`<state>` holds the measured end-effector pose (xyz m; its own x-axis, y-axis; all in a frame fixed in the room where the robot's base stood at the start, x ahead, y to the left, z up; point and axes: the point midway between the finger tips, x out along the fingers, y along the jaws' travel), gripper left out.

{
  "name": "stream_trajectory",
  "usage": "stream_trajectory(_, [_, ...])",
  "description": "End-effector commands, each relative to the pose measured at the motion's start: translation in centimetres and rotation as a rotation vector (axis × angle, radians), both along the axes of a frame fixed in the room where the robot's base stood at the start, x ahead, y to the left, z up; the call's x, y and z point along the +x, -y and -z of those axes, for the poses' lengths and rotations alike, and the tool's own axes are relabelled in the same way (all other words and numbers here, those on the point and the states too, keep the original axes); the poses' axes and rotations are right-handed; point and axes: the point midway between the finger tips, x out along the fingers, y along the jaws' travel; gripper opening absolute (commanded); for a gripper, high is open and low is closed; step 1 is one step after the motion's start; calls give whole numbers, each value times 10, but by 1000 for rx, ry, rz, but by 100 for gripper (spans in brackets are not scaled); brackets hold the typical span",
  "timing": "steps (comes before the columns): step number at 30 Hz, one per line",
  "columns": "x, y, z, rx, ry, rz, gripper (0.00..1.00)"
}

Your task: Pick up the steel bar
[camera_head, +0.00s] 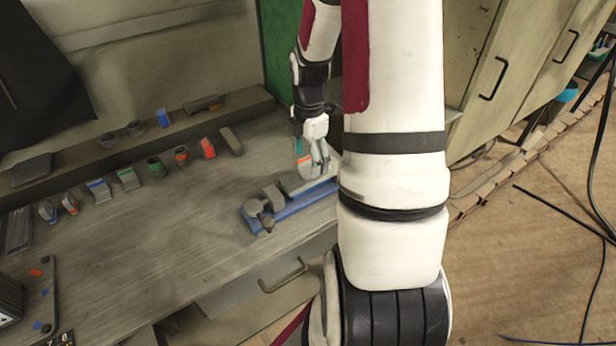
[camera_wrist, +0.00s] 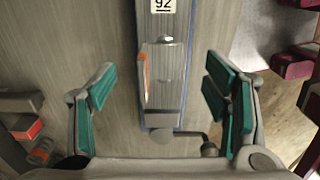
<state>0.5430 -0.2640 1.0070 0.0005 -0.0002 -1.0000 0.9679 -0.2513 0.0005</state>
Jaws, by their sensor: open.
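A grey bar-like piece with an orange mark (camera_wrist: 145,92), which appears to be the steel bar, lies between my fingers in the wrist view, nearer the left finger. It stands against a grey vise on a blue base (camera_wrist: 171,62). In the head view the vise's blue base (camera_head: 292,211) is at the bench's right part. The orange-marked piece (camera_head: 304,159) shows there beside the fingers. My gripper (camera_head: 314,166) is over the vise, fingers down; in the wrist view my gripper (camera_wrist: 160,80) is wide open with green pads, apart from the piece. My arm hides the vise's right end.
Several small coloured items (camera_head: 127,179) stand in a row on the bench (camera_head: 165,240) left of the vise. A raised ledge (camera_head: 140,140) runs behind them. The bench between row and front edge is mostly clear. Cabinets (camera_head: 480,70) and black cables (camera_head: 570,220) are at right.

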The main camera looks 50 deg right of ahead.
Motion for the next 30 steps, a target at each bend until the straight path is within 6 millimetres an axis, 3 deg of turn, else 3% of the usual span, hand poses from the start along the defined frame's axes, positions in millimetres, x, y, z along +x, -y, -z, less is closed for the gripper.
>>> stream_trajectory(9, [-2, -5, 42, 1, -2, 0, 70])
stream_trajectory(18, [-2, -5, 46, 0, 0, 0, 70])
stream_trajectory(27, [-2, -5, 45, 0, 0, 0, 2])
stream_trajectory(30, [-1, -5, 45, -1, 2, 0, 2])
